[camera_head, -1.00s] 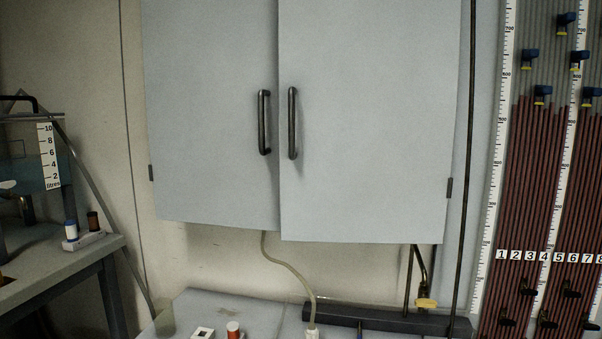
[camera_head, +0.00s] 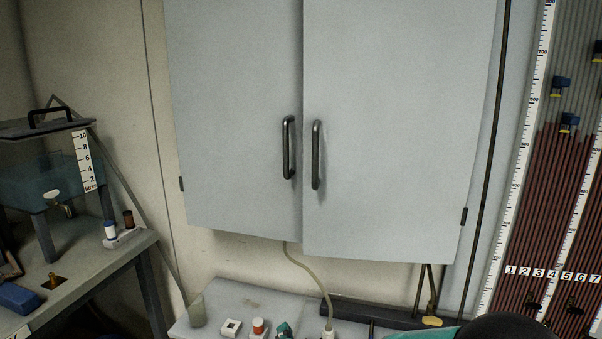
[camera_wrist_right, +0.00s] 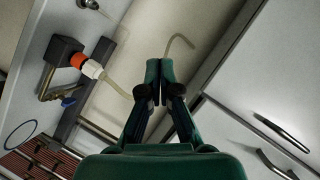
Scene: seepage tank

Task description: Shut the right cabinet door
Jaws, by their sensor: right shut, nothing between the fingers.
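The right cabinet door (camera_head: 400,140) is a pale grey panel with a dark upright handle (camera_head: 317,155) near its inner edge. Its lower inner corner hangs a little lower in the picture than the left door's, so it looks slightly ajar. The left cabinet door (camera_head: 235,130) has a matching handle (camera_head: 288,148). My right gripper (camera_wrist_right: 158,75) is green, shut and empty. In the wrist view, pale panels with handles (camera_wrist_right: 283,132) lie right of the fingers. My left gripper is out of view.
A bench top (camera_head: 245,300) under the cabinet holds small bottles and a hose (camera_head: 315,280). A manometer panel (camera_head: 560,190) stands at the right. A side table with a tank (camera_head: 45,180) is at the left. The space in front of the doors is clear.

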